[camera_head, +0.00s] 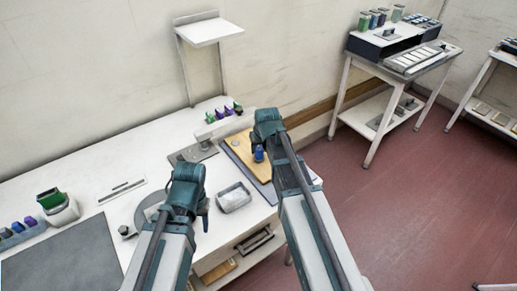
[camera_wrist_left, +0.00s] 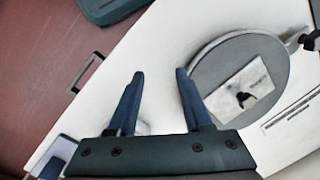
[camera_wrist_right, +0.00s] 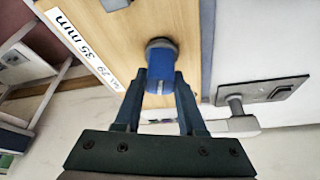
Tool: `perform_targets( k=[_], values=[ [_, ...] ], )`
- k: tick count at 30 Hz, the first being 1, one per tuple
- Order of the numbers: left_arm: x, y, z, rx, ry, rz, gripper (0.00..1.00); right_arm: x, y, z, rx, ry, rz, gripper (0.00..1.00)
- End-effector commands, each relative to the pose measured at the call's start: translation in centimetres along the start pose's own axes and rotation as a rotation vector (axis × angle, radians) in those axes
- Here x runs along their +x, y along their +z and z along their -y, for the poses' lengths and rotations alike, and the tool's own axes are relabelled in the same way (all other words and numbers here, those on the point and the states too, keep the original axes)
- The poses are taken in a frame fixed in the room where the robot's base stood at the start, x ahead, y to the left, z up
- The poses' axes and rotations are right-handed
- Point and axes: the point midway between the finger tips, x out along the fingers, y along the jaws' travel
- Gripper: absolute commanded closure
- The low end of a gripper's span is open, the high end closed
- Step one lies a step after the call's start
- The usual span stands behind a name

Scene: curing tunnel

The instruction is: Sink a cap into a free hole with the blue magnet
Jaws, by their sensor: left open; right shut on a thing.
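The blue magnet (camera_head: 259,155) stands at the wooden board (camera_head: 241,151). In the right wrist view the blue magnet (camera_wrist_right: 160,72) is between the fingers of my right gripper (camera_wrist_right: 157,98), which is shut on it. A dark grey round end (camera_wrist_right: 160,44) shows at its far tip, against the board (camera_wrist_right: 185,22); I cannot tell whether it is a cap or whether it touches the wood. No hole is clearly visible. My left gripper (camera_wrist_left: 160,78) is open and empty above the white table, beside a grey disc (camera_wrist_left: 222,65).
A small grey tray (camera_head: 234,197) stands between my arms. A grey plate with a post (camera_wrist_right: 262,92) lies beside the board. Purple and green items (camera_head: 223,112) stand behind it. A dark mat (camera_head: 62,256) and a blue rack (camera_head: 22,232) are at left.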

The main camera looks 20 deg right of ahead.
Motion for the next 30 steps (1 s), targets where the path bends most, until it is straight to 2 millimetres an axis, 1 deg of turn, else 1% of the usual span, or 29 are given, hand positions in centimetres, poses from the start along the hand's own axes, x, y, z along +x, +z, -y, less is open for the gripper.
perform_targets(
  k=[2,11,30],
  values=[
    [0.0,0.0,0.0,0.000,0.000,0.000,0.50,0.1,-0.1,-0.3,0.000,0.002,0.001,1.00],
    [-0.2,0.0,0.0,0.000,0.000,0.000,0.50,-0.1,-0.1,-0.2,-0.001,0.002,0.000,1.00],
    [-3.8,0.2,0.4,0.000,0.000,0.000,0.50,-3.5,-1.5,-0.2,0.000,0.001,-0.001,1.00]
  ],
)
